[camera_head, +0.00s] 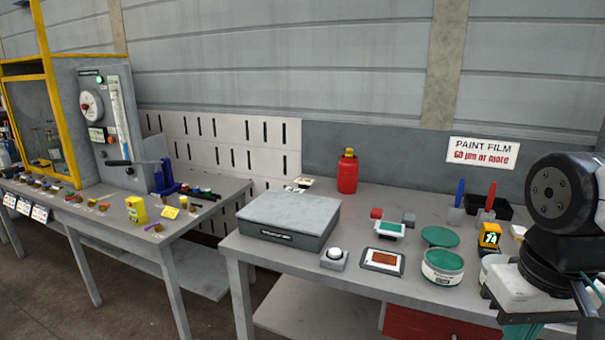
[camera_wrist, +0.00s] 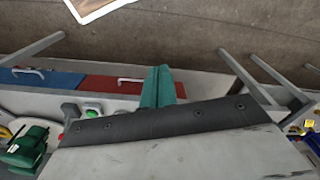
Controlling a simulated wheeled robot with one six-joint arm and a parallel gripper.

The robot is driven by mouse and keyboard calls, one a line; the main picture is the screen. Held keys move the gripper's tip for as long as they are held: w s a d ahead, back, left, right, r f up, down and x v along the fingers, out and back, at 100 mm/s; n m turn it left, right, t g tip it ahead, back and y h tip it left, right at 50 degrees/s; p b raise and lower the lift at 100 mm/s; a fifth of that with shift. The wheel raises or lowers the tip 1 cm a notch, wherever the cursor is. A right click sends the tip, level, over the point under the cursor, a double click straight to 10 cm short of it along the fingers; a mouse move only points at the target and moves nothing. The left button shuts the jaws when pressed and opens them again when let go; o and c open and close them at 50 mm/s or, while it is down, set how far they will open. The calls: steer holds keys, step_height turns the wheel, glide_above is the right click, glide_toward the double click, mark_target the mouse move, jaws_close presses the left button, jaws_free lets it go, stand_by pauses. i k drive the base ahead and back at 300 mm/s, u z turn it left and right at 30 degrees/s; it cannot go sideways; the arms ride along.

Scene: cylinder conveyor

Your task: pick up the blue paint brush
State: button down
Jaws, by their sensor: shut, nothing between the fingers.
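The blue paint brush (camera_head: 460,193) stands upright, handle up, at the back right of the right-hand table in the head view. Its lower end is at a small grey block (camera_head: 456,216). A red-handled brush (camera_head: 491,196) stands just right of it. My gripper shows in the wrist view as teal fingers (camera_wrist: 158,76), shut together with nothing between them. It is apart from the blue brush, which I cannot make out in the wrist view.
Near the brushes are a black tray (camera_head: 503,209), a yellow tape measure (camera_head: 489,236) and an open green paint can (camera_head: 443,266). A red bottle (camera_head: 347,174) and a large grey box (camera_head: 287,218) stand farther left. Blue (camera_wrist: 42,78) and red (camera_wrist: 105,88) drawer fronts show in the wrist view.

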mark_target(460, 188)
steer(key=z, duration=1.25)
steer(key=i, duration=1)
steer(key=u, duration=0.75)
